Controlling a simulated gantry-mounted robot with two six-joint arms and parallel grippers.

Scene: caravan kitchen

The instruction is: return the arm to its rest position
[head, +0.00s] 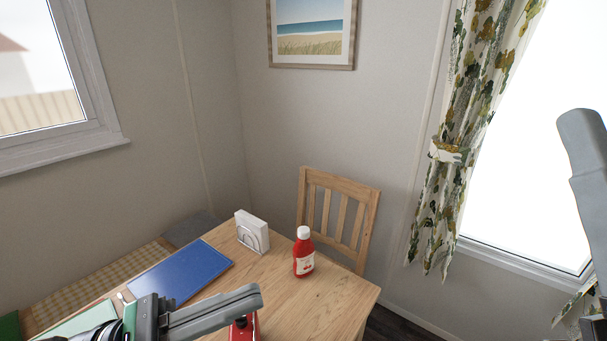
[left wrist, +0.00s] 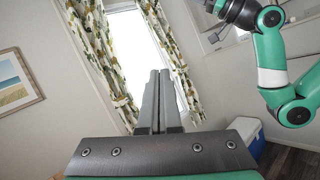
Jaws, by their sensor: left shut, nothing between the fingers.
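My left gripper (head: 255,293) reaches in low over the table in the head view, its fingers pointing right. Its two grey fingers are together with nothing between them, as the left wrist view (left wrist: 160,75) also shows. A grey part of my right arm or gripper (head: 583,140) stands at the right edge of the head view. In the left wrist view a green and white arm of mine shows at the upper right; its jaws cannot be made out.
The wooden table (head: 325,300) holds a red sauce bottle (head: 304,255), a napkin holder (head: 252,232), a blue mat (head: 185,270) and a red object (head: 243,329) partly hidden by my left gripper. A chair (head: 338,215) stands behind. A cool box (left wrist: 247,133) stands on the floor.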

